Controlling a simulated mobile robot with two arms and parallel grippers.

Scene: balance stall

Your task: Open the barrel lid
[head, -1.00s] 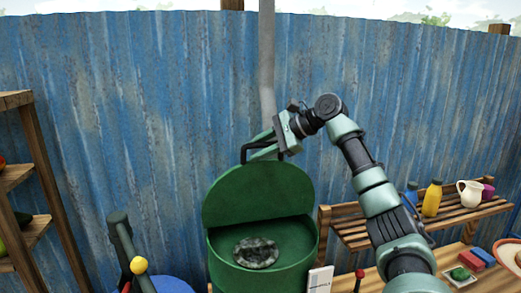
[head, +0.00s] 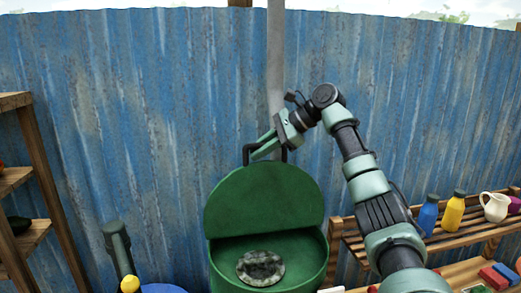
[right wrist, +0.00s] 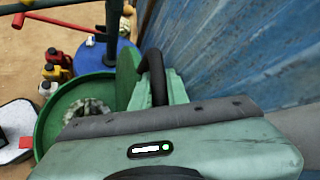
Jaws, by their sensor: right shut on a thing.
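The green barrel (head: 318,262) stands against the blue corrugated wall, and its lid (head: 262,198) is tilted up steeply at the back. A dark handle (head: 246,153) sticks up from the lid's top edge. My right gripper (head: 262,151) is at this handle, shut on it. In the right wrist view the dark handle (right wrist: 154,68) shows by the gripper, whose fingertips are partly hidden by its body. A grey, rough round thing (head: 261,268) lies inside the open barrel. My left gripper is not in view.
A wooden shelf (head: 40,160) stands at the left. A slatted bench (head: 470,225) at the right holds a blue bottle (head: 428,213), a yellow bottle (head: 453,211) and a white jug (head: 495,206). A grey pipe (head: 276,60) runs down the wall behind the lid.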

